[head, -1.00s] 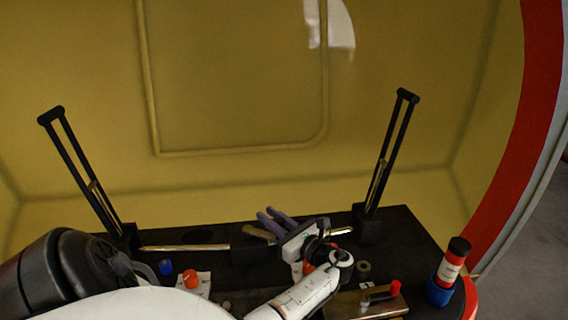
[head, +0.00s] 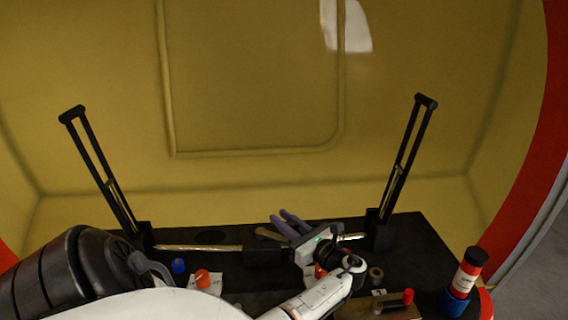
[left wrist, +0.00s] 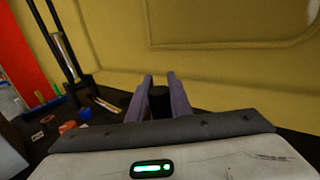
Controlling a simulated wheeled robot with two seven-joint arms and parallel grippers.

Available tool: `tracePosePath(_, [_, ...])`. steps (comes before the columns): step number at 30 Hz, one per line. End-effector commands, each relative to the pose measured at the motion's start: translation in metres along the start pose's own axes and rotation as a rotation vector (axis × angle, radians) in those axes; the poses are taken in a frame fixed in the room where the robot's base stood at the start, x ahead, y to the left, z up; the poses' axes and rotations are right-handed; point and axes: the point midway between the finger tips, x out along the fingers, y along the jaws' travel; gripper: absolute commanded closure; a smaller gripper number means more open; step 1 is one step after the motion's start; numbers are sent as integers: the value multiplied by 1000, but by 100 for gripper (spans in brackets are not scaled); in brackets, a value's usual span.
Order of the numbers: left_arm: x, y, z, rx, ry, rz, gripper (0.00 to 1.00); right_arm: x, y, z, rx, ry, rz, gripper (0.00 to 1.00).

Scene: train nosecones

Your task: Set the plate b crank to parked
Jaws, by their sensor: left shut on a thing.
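My left gripper (head: 288,222), with two purple fingers, is over the dark table beside a black block on a metal rail. In the left wrist view its fingers (left wrist: 158,90) stand on both sides of a black cylindrical knob (left wrist: 158,102), and it is shut on it. A brass bar (head: 270,234) lies close to the fingers above the block (head: 262,256). I cannot read which plate is b. My right gripper is not in view.
Black slotted uprights stand at left (head: 100,170) and right (head: 405,170). A red-and-black bottle in a blue holder (head: 466,280) stands at the right edge. A yellow wall (head: 250,80) is behind.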

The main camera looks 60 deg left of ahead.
Motion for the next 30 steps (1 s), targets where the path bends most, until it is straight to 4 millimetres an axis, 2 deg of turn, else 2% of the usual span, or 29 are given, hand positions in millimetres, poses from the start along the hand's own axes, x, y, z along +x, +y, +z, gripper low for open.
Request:
tracePosePath(1, [7,7,0,6,-7,22,100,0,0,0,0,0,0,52])
tracePosePath(6, [7,7,0,7,-7,22,100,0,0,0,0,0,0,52])
tracePosePath(7, [7,7,0,7,-7,22,78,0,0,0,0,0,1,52])
tracePosePath(10, [7,6,0,6,-6,20,63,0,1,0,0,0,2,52])
tracePosePath(21, [-4,2,0,2,-2,8,63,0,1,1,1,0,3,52])
tracePosePath(26, [-28,2,-1,1,0,8,63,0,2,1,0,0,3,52])
tracePosePath(30, [-56,2,-1,3,-1,10,63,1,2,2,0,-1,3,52])
